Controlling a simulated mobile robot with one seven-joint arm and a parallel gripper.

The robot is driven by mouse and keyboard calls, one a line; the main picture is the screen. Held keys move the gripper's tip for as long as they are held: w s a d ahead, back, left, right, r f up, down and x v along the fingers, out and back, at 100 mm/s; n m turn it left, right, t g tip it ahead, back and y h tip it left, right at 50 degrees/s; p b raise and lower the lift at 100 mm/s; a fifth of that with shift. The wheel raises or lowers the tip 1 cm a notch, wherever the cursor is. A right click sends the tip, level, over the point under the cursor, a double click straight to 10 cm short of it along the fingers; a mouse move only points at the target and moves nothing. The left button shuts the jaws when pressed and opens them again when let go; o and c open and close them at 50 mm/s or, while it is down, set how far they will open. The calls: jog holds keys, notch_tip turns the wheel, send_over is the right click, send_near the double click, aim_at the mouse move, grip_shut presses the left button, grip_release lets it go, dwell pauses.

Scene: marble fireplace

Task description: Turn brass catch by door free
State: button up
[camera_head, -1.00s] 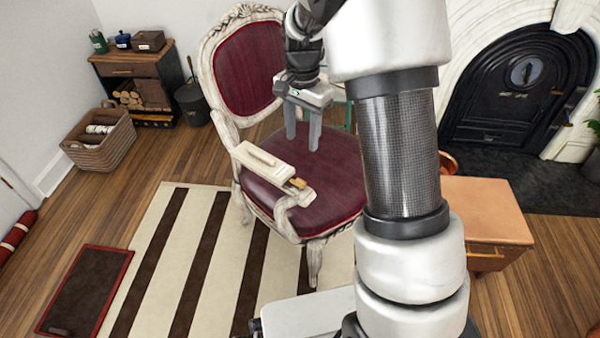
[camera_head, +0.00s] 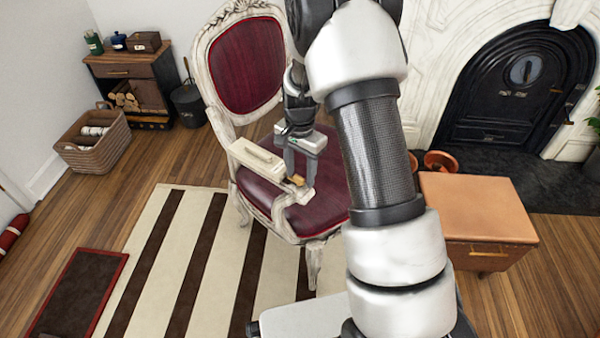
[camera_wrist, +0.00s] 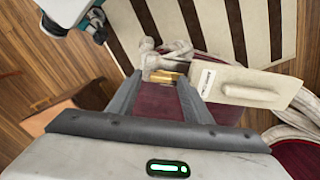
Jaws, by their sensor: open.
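A cream panel (camera_head: 257,156) with a raised bar handle lies across the armchair's left arm. A small brass catch (camera_head: 297,180) sits at its right end; in the wrist view the catch (camera_wrist: 167,77) shows beside the cream panel (camera_wrist: 275,82) and its small dark-lettered label. My gripper (camera_head: 299,170) points down over the seat, close to the catch. In the wrist view its two fingers (camera_wrist: 160,88) stand apart, with the catch showing between and just beyond the tips. I cannot tell whether a finger touches it.
The armchair (camera_head: 238,68) has carved white arms and a dark red seat around my gripper. A tan-topped cabinet (camera_head: 480,205) stands to the right, near terracotta pots (camera_head: 440,161). A striped rug (camera_head: 190,255) lies in front; a basket (camera_head: 95,143) is at the left.

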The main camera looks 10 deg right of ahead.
jog(key=c, duration=1.1)
jog(key=shift+o, duration=0.2)
jog(key=shift+n, duration=0.3)
jog(key=n+p, duration=0.1)
jog(key=n, duration=0.2)
jog(key=shift+r, duration=0.1)
jog(key=n+p, duration=0.1)
jog(key=n, duration=0.5)
jog(key=shift+a+p, duration=0.1)
jog(key=shift+p, duration=0.3)
jog(key=n+p, duration=0.1)
jog(key=n, duration=0.3)
jog(key=shift+a, duration=0.1)
jog(key=shift+n+p, duration=0.65)
jog(key=shift+n, duration=1.45)
